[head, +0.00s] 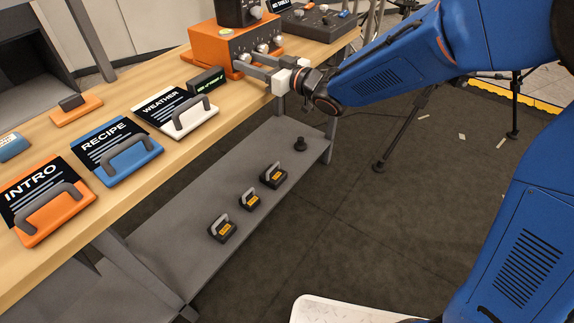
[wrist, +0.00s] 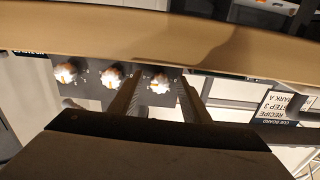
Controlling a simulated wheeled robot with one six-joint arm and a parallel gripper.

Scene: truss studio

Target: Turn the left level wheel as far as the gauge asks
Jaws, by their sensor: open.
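An orange box (head: 222,48) stands on the wooden table at the back, with several white-capped level wheels on its grey front. The wrist view shows three of them in a row; the left level wheel (wrist: 160,84) appears rightmost there, as that view seems inverted. My gripper (head: 247,63) is open at the left end of the row. In the wrist view its fingers (wrist: 160,92) lie on either side of this wheel; contact cannot be told. A small black display (head: 206,80) with green writing, perhaps the gauge, stands by the box; its text is too small to read.
A weather board (head: 176,112), a recipe board (head: 117,150) and an intro board (head: 43,200), each with a handle, lie along the table's front. A black console (head: 318,22) stands right of the orange box. Small handled blocks (head: 223,229) rest on the lower shelf.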

